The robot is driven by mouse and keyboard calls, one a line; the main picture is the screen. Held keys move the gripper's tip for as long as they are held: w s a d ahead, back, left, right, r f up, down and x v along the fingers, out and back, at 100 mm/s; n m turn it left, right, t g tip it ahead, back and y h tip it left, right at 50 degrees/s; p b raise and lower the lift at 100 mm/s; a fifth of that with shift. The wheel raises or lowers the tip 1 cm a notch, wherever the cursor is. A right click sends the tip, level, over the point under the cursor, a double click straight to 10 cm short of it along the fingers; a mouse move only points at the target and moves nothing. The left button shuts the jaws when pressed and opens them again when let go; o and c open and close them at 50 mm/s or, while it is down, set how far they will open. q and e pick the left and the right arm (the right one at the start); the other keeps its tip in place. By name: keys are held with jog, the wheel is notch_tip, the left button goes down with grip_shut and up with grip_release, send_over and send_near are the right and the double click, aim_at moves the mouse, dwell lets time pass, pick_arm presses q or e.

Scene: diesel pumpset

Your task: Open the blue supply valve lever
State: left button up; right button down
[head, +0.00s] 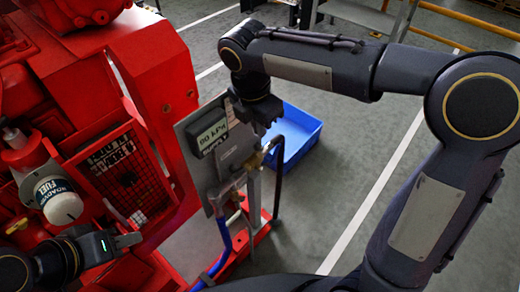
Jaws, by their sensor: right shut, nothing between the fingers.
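A grey panel (212,150) with a display reading 00 kPa stands beside the red pumpset. A brass-coloured valve and pipe fitting (254,162) sits at the panel's right side, with a blue hose (224,238) running down below. I cannot make out a blue lever clearly; my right gripper may hide it. My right gripper (266,122) points down at the panel's upper right edge, just above the fitting, shut and empty. Whether it touches anything is unclear. My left gripper (130,240) is low at the left, near the white fuel filter (58,200); its finger gap is not visible.
The red pumpset (145,75) with a mesh guard (120,180) fills the left side. A blue bin (308,130) stands on the floor behind the panel. A dark bent pipe (278,180) rises right of the fitting. The grey floor (330,190) between it and my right arm is clear.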

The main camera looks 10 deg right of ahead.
jog(key=b, duration=0.2)
send_over(271, 160)
jog(key=shift+n, duration=0.4)
jog(key=f, duration=0.7)
jog(key=a+f, duration=0.1)
jog(key=f, duration=0.3)
jog(key=shift+s+f, duration=0.15)
jog(key=shift+s, duration=0.1)
jog(key=shift+w+d+f, duration=0.3)
jog(key=shift+d, duration=0.15)
